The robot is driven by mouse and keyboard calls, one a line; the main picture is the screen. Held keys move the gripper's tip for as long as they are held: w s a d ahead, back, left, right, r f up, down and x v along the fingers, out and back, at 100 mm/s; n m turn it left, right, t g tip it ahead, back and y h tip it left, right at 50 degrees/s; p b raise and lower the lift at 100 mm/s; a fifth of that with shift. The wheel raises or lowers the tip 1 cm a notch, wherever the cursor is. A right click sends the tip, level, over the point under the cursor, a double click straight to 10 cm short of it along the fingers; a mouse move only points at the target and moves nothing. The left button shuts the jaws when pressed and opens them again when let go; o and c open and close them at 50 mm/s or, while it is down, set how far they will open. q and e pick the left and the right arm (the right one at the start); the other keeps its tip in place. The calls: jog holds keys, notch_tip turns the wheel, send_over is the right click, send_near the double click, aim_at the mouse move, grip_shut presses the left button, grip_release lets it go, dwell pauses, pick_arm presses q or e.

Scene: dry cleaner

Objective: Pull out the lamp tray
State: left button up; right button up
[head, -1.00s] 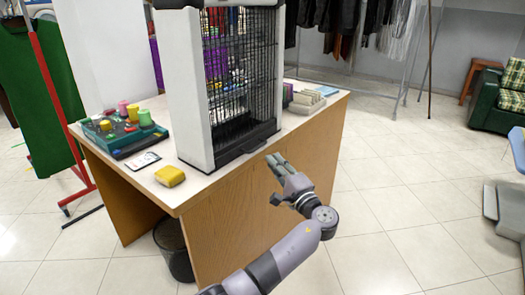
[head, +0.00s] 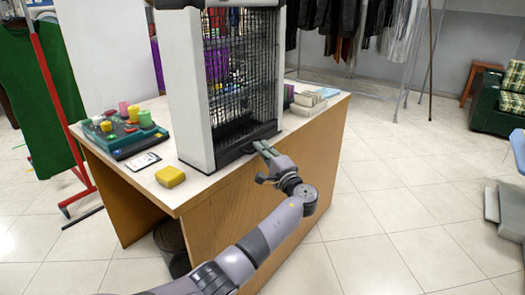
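A tall bug-zapper style lamp (head: 187,85) with white side panels and a black wire grille stands on the wooden table. Its dark tray (head: 230,153) runs along the bottom of the grille, at the front. My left gripper (head: 261,147) is at the right end of the tray's front, at about table-top height. Its fingertips are at or very near the tray edge; I cannot tell if they touch. The fingers look close together, and whether they grip anything is unclear. My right gripper is not in view.
The table (head: 215,183) also holds a yellow sponge (head: 170,176), a card (head: 141,161), a green box with coloured pieces (head: 127,140) and pale blocks (head: 308,103) at right. A dark bin (head: 172,248) stands below.

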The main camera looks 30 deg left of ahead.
pick_arm(q)
grip_shut()
jog(key=shift+f, duration=0.1)
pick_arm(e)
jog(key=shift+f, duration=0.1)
pick_arm(q)
jog(key=s+d+b, duration=0.1)
jog(key=d, duration=1.1)
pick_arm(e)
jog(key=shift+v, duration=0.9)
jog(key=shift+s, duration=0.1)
pick_arm(q)
jog(key=shift+o, duration=1.4)
grip_release()
jog(key=shift+a, duration=0.15)
